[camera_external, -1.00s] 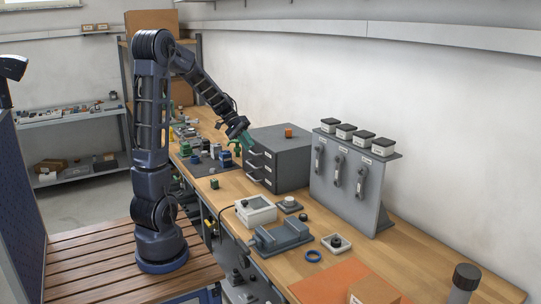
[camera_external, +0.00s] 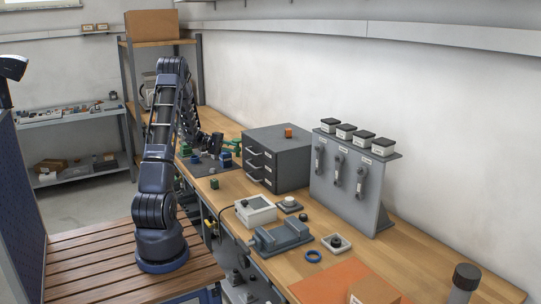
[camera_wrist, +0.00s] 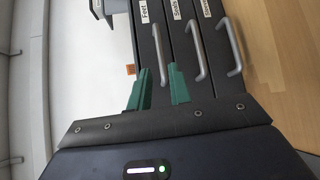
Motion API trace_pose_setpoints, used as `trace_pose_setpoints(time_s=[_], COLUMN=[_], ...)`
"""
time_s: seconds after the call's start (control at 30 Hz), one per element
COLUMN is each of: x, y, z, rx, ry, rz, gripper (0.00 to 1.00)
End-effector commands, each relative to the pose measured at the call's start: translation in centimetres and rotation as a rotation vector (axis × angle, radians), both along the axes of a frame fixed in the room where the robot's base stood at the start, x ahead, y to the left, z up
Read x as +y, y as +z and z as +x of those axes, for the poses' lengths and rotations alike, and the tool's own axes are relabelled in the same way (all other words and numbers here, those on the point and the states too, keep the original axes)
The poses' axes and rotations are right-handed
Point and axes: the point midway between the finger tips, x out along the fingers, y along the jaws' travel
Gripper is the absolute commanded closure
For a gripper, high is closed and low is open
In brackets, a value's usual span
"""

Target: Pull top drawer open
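The grey drawer cabinet (camera_external: 290,158) stands on the bench against the wall, with three stacked drawers and light metal handles. The top drawer's handle (camera_external: 254,152) faces my arm, and the drawers look shut. My gripper (camera_external: 234,146) is level in front of the cabinet's upper front. In the wrist view the cabinet appears turned sideways, with the top drawer (camera_wrist: 147,35) leftmost. The green fingers (camera_wrist: 159,88) are spread apart, with the top drawer's edge of the front between them.
An orange cube (camera_external: 288,132) sits on the cabinet. A grey stand (camera_external: 350,185) with handles and jars is to its right. A white box (camera_external: 255,211) and a grey fixture (camera_external: 281,238) lie nearer. Small coloured parts lie behind my gripper.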

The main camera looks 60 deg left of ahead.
Motion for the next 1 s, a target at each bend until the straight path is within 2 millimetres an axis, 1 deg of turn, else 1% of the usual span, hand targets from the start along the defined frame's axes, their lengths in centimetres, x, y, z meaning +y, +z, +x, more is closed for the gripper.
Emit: trace_pose_setpoints(time_s=[0.17, 0.6, 0.8, 1.0], x=[-1.2, -6.2, -7.3, -7.6], y=[-0.2, -1.2, -1.4, -1.5], z=[1.1, 6.0, 7.2, 7.4], rx=[-0.001, -0.001, 0.000, 0.000], ry=[-0.002, -0.003, -0.001, -0.001], rz=[0.000, 0.000, 0.001, 0.001], gripper=[0.80, 0.80, 0.80, 0.80])
